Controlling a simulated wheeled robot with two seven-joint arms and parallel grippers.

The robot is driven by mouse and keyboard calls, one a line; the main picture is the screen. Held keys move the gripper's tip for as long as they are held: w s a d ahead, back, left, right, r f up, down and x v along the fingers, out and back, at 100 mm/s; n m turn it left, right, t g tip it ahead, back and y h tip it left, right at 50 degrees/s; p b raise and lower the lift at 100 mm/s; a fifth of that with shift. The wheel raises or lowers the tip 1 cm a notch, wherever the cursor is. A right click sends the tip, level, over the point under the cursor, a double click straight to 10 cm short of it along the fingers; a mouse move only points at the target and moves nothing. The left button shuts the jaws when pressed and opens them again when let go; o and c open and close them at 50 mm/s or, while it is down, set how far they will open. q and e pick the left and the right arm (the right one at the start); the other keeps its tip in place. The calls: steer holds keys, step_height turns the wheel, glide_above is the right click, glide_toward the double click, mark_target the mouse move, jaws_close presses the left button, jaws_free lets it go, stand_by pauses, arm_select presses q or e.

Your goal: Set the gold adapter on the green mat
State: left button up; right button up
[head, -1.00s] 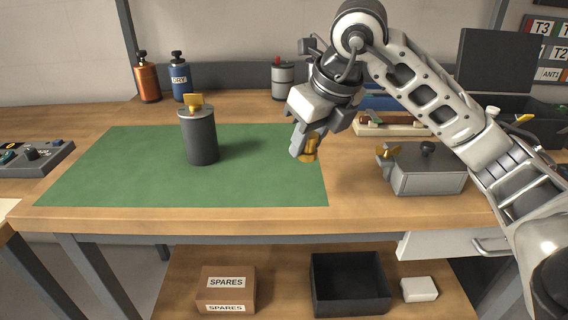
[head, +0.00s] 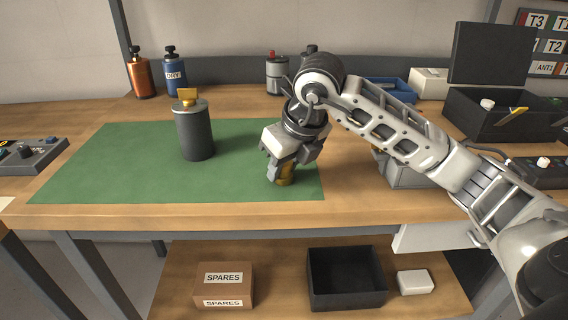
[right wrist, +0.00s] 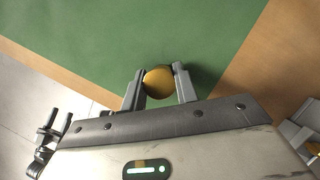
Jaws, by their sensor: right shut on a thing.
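The gold adapter (head: 286,175) is between the fingers of my right gripper (head: 281,172), low over the front right part of the green mat (head: 110,170). In the right wrist view the adapter (right wrist: 158,82) shows as a round gold end, with a finger on each side and green mat (right wrist: 150,30) beyond it. The right gripper (right wrist: 159,88) is shut on the adapter. I cannot tell whether the adapter's lower end touches the mat. My left gripper is not in view.
A dark grey cylinder (head: 195,135) with a gold top stands upright on the mat. A grey box (head: 405,172) sits right of the mat, partly behind my arm. Bottles (head: 175,75) stand at the back. The mat's left and front middle are clear.

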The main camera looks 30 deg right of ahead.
steer(key=o, duration=1)
steer(key=shift+f, duration=0.1)
steer(key=shift+r+p, duration=0.3)
steer(key=shift+p, duration=0.05)
steer(key=v, duration=1.1)
steer(key=shift+s+r, duration=0.25)
steer(key=shift+r, duration=0.1)
